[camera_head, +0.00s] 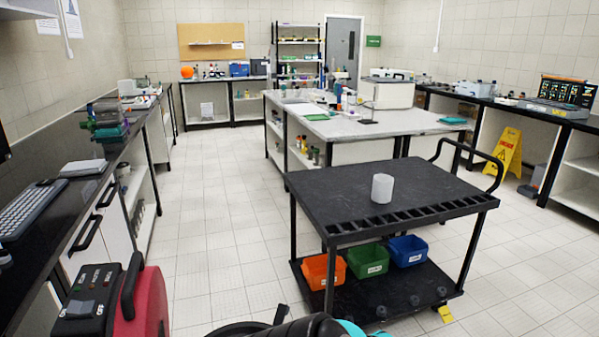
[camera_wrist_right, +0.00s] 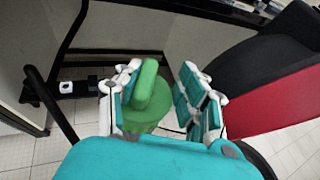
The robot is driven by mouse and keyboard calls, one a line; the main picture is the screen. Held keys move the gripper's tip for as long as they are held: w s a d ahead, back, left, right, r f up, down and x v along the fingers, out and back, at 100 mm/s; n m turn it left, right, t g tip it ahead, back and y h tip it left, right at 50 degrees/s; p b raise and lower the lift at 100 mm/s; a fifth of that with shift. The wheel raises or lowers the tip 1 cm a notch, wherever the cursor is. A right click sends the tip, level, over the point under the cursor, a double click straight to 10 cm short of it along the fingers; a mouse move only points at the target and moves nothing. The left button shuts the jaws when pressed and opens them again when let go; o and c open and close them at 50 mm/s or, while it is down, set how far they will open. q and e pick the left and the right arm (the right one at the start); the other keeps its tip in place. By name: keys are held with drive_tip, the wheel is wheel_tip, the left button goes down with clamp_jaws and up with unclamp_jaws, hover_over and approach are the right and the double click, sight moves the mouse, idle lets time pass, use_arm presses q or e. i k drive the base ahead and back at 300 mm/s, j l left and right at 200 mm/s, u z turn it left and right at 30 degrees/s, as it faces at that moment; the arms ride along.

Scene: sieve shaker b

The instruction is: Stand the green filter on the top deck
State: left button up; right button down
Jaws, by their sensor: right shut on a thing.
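The green filter (camera_wrist_right: 148,95) shows in the right wrist view, between the teal-padded fingers of my right gripper (camera_wrist_right: 165,82). It has a rounded bar-like part on a wider green body, and my right gripper is shut on it. The filter's lower part is partly hidden by my gripper. In the head view the filter cannot be made out; only a bit of my right arm shows at the bottom edge. The black top deck (camera_head: 440,185) of a cart stands ahead, right of centre. A white cylinder (camera_head: 382,188) stands upright on it. My left gripper is not in view.
The cart's lower shelf holds orange (camera_head: 322,272), green (camera_head: 368,261) and blue (camera_head: 407,250) bins. A red and black machine (camera_head: 115,300) is close at lower left, beside the left counter. A yellow floor sign (camera_head: 505,155) stands at right. Floor left of the cart is clear.

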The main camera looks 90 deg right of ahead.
sight(338, 208)
drive_tip(key=k+l, duration=0.4)
drive_tip(key=l, duration=0.2)
drive_tip(key=k+l, duration=0.4)
drive_tip(key=l, duration=0.15)
drive_tip(key=k+l, duration=0.45)
drive_tip(key=l, duration=0.15)
drive_tip(key=k+l, duration=0.4)
drive_tip(key=l, duration=0.15)
drive_tip(key=k+l, duration=0.4)
drive_tip(key=l, duration=0.2)
drive_tip(key=k+l, duration=0.4)
drive_tip(key=l, duration=0.15)
drive_tip(key=i+l, duration=0.15)
drive_tip(key=l, duration=0.15)
drive_tip(key=i+l, duration=0.15)
drive_tip(key=l, duration=0.15)
